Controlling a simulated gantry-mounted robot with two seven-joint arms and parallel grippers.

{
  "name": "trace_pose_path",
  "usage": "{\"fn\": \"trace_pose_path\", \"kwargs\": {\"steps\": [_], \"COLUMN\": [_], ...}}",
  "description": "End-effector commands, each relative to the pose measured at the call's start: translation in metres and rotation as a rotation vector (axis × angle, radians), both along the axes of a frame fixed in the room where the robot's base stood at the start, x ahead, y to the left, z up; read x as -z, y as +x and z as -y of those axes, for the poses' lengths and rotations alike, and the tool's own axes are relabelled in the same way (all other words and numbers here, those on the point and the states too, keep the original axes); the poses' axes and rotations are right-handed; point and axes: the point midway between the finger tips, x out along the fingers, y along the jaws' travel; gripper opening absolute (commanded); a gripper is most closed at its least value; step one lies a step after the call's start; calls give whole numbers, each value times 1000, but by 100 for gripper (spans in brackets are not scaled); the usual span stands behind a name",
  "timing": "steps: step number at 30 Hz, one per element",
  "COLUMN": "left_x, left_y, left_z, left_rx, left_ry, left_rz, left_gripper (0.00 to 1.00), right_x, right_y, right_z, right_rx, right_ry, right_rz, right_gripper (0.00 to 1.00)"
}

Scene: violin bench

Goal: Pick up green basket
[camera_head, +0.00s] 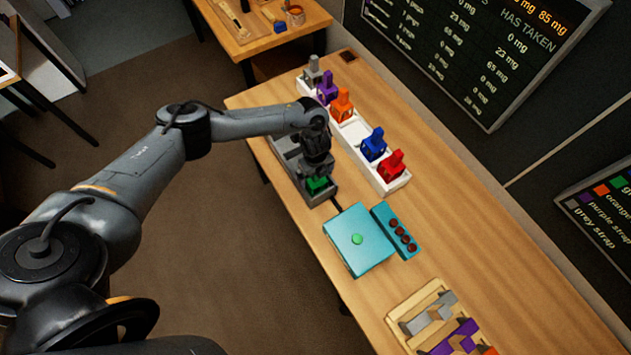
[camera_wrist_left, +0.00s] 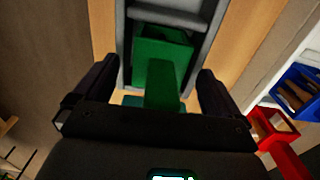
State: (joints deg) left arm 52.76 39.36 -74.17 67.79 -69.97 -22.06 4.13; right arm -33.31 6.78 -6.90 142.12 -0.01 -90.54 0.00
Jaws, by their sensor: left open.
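The green basket (camera_head: 317,184) sits in the near end of a dark grey tray on the bench, with its top partly hidden under my left gripper (camera_head: 317,165). In the left wrist view the green basket (camera_wrist_left: 168,45) shows its box inside the grey tray and its upright green handle (camera_wrist_left: 160,85). The open fingers of my left gripper (camera_wrist_left: 156,75) stand on either side of the handle, with visible gaps to both. My right gripper is not in view.
The grey tray (camera_head: 283,145) lies beside a white tray (camera_head: 358,132) with grey, purple, orange (camera_head: 341,106), blue (camera_head: 374,146) and red (camera_head: 391,166) baskets. A teal box (camera_head: 345,253) with a green button and a teal block (camera_head: 384,217) stand nearer. A wooden rack (camera_head: 407,307) holds coloured pieces.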

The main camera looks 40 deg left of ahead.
Motion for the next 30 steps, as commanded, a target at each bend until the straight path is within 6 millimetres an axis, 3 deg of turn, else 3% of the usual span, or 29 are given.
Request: {"fn": "trace_pose_path", "kwargs": {"steps": [4,11,26,30], "left_x": [10,11,11,11], "left_y": [0,0,0,0], "left_z": [0,0,0,0], "left_rx": [2,1,1,1], "left_ry": [0,0,0,0], "left_rz": [-1,0,0,1], "left_gripper": [98,98,24,24], "right_x": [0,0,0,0], "right_y": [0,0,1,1], "right_z": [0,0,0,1], "right_rx": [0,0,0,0], "right_ry": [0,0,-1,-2], "right_rz": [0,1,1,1], "right_gripper": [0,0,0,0]}}
